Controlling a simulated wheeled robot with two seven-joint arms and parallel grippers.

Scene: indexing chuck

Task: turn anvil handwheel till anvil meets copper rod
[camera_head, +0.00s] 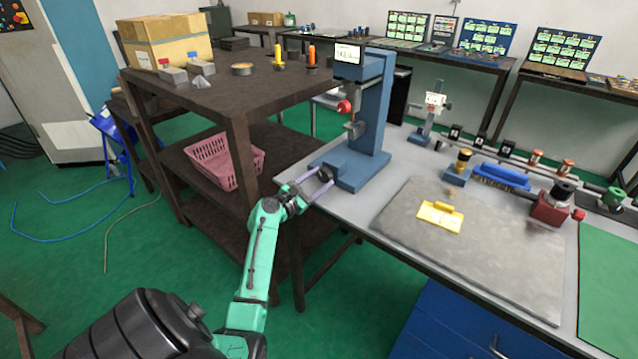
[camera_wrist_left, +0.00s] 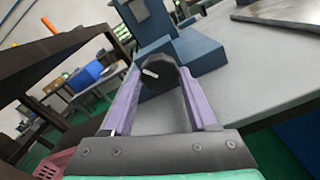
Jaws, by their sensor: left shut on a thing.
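A blue bench instrument (camera_head: 376,105) with a small display stands at the left end of the grey table. Its dark round anvil handwheel (camera_head: 325,174) is low at the front; in the left wrist view the handwheel (camera_wrist_left: 152,76) is black with a white mark. My left gripper (camera_head: 319,181) is shut on the handwheel, a purple finger on either side. A small copper-coloured piece, apparently the copper rod (camera_head: 355,130), is in the instrument's throat above the base. The anvil and any gap to the rod are too small to tell. My right gripper is out of view.
A dark shelf unit (camera_head: 240,100) stands close to the left of the arm, with a pink basket (camera_head: 222,160) inside. A grey slab (camera_head: 480,250) with a yellow plate (camera_head: 440,216) lies right of the instrument. Several small fixtures stand behind the slab.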

